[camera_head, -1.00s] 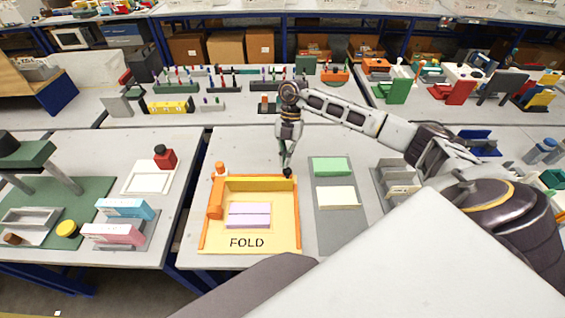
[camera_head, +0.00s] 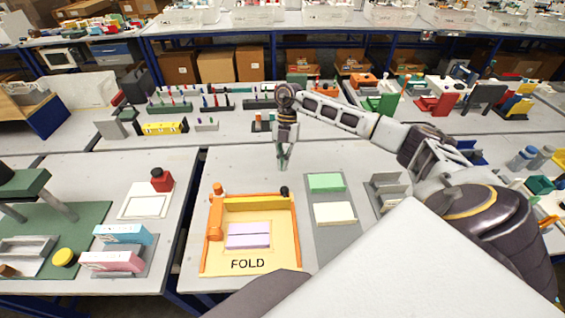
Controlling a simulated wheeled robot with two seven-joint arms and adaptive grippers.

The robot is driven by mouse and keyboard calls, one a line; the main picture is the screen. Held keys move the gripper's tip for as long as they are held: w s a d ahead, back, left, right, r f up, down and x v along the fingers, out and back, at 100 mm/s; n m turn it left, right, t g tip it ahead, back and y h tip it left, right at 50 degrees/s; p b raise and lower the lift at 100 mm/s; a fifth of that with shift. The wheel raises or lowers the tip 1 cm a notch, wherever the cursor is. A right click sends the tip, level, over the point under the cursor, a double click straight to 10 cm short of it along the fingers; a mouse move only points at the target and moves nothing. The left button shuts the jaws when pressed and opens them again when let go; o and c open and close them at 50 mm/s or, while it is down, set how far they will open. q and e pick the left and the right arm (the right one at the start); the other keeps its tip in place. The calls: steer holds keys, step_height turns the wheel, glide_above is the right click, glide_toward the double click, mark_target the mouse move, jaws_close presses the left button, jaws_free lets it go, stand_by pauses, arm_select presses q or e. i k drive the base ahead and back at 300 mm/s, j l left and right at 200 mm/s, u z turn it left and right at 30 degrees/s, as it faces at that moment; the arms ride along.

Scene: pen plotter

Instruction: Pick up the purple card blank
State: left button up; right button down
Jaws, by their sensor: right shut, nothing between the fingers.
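The purple card blank (camera_head: 248,235) lies flat inside the orange-edged fold tray (camera_head: 212,262) marked FOLD, with a crease line across its middle. My right gripper (camera_head: 282,166) hangs over the grey table behind the tray's back right corner, apart from the card. Its fingers are together and empty. My left gripper is not in view.
A grey mat (camera_head: 325,245) right of the tray holds a green block (camera_head: 325,182) and a cream block (camera_head: 334,213). A grey holder (camera_head: 388,190) stands further right. A dark knob (camera_head: 284,191) sits at the tray's back right corner. Table behind the tray is clear.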

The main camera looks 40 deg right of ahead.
mark_target(250, 235)
steer(key=k+j, duration=1.2)
steer(key=j, duration=0.1)
